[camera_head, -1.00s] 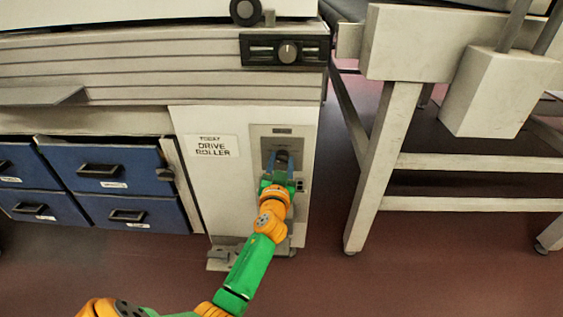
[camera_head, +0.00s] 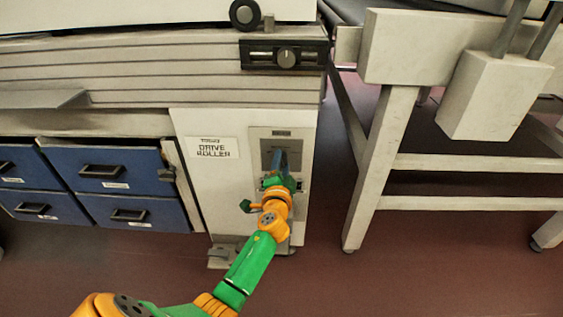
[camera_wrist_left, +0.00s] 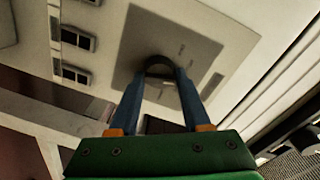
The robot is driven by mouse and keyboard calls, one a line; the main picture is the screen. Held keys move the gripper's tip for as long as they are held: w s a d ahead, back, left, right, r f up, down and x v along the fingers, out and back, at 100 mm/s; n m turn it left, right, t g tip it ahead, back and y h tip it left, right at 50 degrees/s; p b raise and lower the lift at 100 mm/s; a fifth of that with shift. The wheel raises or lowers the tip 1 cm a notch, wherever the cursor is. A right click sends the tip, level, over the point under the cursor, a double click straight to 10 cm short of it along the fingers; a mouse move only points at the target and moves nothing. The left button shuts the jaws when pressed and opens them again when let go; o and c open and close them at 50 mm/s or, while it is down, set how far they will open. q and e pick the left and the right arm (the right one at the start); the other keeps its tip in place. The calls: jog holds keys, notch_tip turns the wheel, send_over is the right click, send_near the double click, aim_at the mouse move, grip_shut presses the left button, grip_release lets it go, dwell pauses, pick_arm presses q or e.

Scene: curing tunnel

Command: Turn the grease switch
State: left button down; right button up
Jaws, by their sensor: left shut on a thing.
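The grease switch shows in the left wrist view as a dark round knob (camera_wrist_left: 158,67) on a grey square plate (camera_wrist_left: 195,45). In the head view the plate (camera_head: 267,146) sits on the pale cabinet front, and the knob is mostly hidden by my gripper. My left gripper (camera_head: 281,157) reaches up to the plate. Its blue fingers (camera_wrist_left: 160,84) are shut on the knob, one on each side. The gripper body looks rolled over in the head view. My right gripper is not in view.
A "DRIVE ROLLER" label (camera_head: 212,148) is left of the switch plate. Blue drawers (camera_head: 110,167) with dark handles stand further left. A pale frame leg (camera_head: 381,165) stands right, with open floor between.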

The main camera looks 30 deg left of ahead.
pick_arm(q)
jog(key=m+p, duration=0.1)
jog(key=m, duration=0.4)
jog(key=shift+y, duration=0.3)
jog(key=shift+m, duration=0.9)
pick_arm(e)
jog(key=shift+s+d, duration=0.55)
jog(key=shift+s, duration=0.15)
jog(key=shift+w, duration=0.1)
pick_arm(q)
jog(key=shift+c, duration=1.9)
grip_release()
jog(key=p+v, duration=0.2)
jog(key=v, duration=0.5)
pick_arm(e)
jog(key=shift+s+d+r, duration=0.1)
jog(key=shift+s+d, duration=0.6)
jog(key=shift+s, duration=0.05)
